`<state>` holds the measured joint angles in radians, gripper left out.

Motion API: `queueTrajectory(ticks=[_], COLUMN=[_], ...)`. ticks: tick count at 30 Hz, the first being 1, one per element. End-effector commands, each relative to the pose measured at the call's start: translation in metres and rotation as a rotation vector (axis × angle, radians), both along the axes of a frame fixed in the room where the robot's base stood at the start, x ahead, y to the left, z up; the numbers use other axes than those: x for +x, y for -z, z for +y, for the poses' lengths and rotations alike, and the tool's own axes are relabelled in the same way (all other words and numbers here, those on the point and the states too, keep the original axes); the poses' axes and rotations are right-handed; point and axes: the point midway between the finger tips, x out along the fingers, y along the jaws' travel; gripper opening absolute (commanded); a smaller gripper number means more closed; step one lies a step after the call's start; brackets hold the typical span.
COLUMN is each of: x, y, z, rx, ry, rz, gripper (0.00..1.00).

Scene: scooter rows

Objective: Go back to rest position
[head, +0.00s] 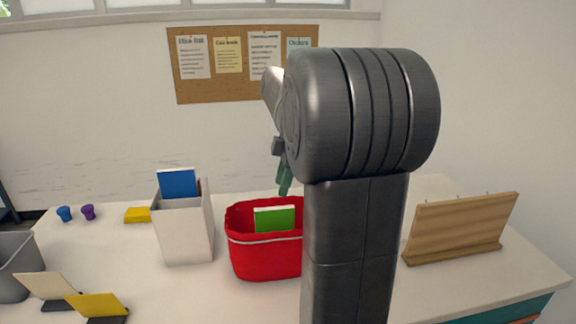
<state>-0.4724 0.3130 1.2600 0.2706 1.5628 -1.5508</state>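My arm stands upright in the head view and covers the middle right of the table. My gripper (284,180) is partly visible to the left of the arm's thick joint. It points down over the back of the red basket (262,264). Its greenish fingertips are small and partly hidden by the arm, so their opening cannot be told. No held thing shows at the tips.
The white table (250,302) carries a white bin (187,237) with a blue item (178,183), and the basket holds a green item (274,219). A wooden rack (460,228) stands right. Card stands, a grey bin (17,265), small cups (64,213) and a yellow block (137,215) are left.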

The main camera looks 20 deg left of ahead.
Motion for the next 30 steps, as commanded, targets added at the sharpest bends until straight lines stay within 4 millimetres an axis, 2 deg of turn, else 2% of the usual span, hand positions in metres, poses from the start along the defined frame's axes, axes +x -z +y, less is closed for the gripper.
queueTrajectory(ticks=[3, 6, 12, 23, 26, 30], x=[0.003, 0.005, 0.006, 0.005, 0.004, 0.001], y=[-0.022, -0.035, -0.046, -0.044, -0.037, -0.016], z=[-0.006, -0.009, -0.012, -0.011, -0.009, -0.004], rx=[0.001, 0.001, 0.000, 0.000, -0.001, -0.002], ry=[0.002, 0.001, 0.001, 0.001, -0.001, -0.001], rz=[-0.002, -0.003, -0.001, 0.000, 0.003, 0.003], gripper=[0.38, 0.38, 0.38, 0.38, 0.38, 0.38])
